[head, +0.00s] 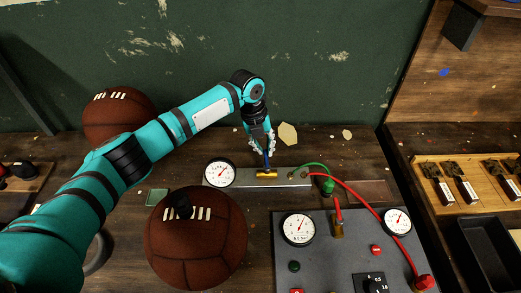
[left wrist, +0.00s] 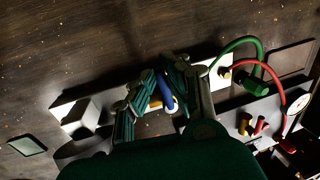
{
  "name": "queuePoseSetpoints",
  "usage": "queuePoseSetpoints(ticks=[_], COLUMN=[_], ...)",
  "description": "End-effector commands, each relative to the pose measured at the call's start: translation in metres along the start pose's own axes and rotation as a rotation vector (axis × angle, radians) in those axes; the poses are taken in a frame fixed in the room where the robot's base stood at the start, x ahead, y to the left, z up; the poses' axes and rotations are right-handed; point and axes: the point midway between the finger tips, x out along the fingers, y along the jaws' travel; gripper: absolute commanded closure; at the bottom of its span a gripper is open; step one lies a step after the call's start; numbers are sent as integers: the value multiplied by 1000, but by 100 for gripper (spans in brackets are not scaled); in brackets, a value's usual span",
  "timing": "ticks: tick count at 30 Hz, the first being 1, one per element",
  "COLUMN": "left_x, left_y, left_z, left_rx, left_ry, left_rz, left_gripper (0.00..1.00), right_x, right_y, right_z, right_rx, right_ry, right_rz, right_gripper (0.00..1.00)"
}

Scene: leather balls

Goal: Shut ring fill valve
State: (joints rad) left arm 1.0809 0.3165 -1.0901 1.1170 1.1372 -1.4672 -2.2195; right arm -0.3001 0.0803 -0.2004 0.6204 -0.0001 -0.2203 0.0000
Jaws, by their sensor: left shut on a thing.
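The fill valve is a small brass body (head: 267,174) with a blue lever (head: 267,160), mounted on a pale metal bar (head: 298,180). The lever stands up from the valve, pointing away from the front of the bench in the head view. My left gripper (head: 262,145) reaches down over the valve and is shut on the blue lever. In the left wrist view the blue lever (left wrist: 165,92) shows between the fingers, with a bit of brass (left wrist: 155,103) beside it. The fingers hide part of the lever. My right gripper is not in view.
A gauge (head: 220,173) sits at the bar's left end. Green (head: 317,165) and red (head: 365,200) hoses lie right of it, near a grey panel (head: 290,268) with gauges. A leather ball (head: 200,250) stands in front, another (head: 115,112) behind my arm. A wooden tray (head: 470,205) is right.

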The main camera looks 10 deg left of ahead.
Motion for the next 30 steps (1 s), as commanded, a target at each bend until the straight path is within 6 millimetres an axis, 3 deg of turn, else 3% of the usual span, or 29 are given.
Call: queuePoseSetpoints(ticks=[21, 22, 26, 30], left_x=[1, 1, 1, 1], left_y=[-4, -4, -4, -4], left_z=[-1, -1, -1, 0], left_rx=[72, 72, 70, 69], left_ry=[16, 16, 15, 15], left_rz=[0, 0, 0, 1], left_gripper=[100, 84, 67, 66], right_x=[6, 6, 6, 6], right_y=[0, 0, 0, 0], right_z=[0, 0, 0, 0], right_rx=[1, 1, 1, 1], right_ry=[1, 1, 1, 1], right_rz=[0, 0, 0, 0], right_gripper=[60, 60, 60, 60])
